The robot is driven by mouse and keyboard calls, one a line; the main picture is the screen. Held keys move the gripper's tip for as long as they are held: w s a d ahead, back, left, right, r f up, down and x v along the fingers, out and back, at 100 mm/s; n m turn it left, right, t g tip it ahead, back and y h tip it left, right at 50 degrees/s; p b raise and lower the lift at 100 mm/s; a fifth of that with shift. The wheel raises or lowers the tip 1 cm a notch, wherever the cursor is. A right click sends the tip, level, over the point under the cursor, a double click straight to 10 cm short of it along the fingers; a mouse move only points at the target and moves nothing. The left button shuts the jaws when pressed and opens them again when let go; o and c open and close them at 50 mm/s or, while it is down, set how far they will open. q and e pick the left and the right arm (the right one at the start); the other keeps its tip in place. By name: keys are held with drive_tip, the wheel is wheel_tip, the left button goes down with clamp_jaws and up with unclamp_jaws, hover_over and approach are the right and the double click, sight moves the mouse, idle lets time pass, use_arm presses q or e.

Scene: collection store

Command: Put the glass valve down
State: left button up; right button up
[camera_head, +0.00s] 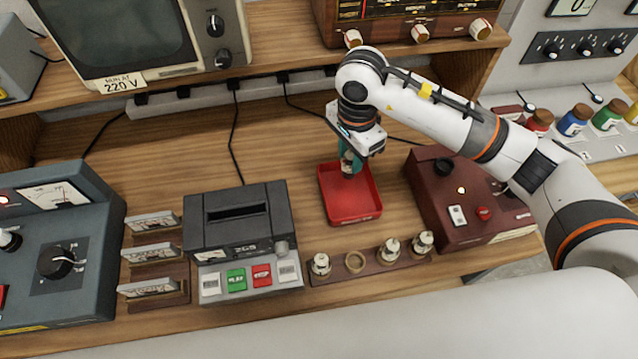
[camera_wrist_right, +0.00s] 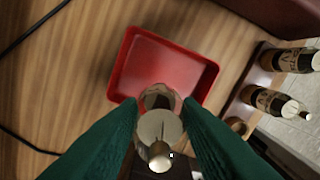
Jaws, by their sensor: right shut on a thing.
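My right gripper (camera_head: 350,155) points down over the red tray (camera_head: 355,210). In the right wrist view my green fingers (camera_wrist_right: 160,130) are shut on the glass valve (camera_wrist_right: 158,124), which has a silvery top with a small knob. In the head view only a small part of the valve (camera_head: 347,173) shows below the fingers. The valve is over the near part of the tray (camera_wrist_right: 178,62) in the wrist view; I cannot tell whether it touches the tray floor. Nothing else lies in the tray. My left gripper is not in view.
A wooden rack (camera_head: 338,277) with three valves and one empty socket (camera_head: 355,262) stands in front of the tray. A dark red box (camera_head: 440,205) stands to the right, a grey tape machine (camera_head: 238,220) to the left. Bare wood lies behind the tray.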

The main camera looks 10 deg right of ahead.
drive_tip(key=f, duration=0.2)
drive_tip(key=d+f+p, duration=0.1)
drive_tip(key=f, duration=0.1)
drive_tip(key=shift+f, duration=0.15)
drive_tip(key=shift+a+f, duration=0.2)
drive_tip(key=shift+f, duration=0.4)
wheel_tip(320, 180, down, 3)
drive_tip(key=shift+r+p, duration=0.1)
drive_tip(key=shift+p, duration=0.45)
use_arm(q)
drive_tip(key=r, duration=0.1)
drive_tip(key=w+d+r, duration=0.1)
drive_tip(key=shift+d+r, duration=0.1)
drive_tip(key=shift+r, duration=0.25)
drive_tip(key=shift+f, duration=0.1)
use_arm(e)
drive_tip(key=o, duration=0.5)
drive_tip(key=shift+f+b, duration=0.2)
drive_tip(key=shift+b, duration=0.1)
drive_tip(key=o, duration=0.4)
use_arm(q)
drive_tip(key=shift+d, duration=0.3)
use_arm(e)
drive_tip(key=shift+o, duration=0.2)
drive_tip(key=shift+r, duration=0.1)
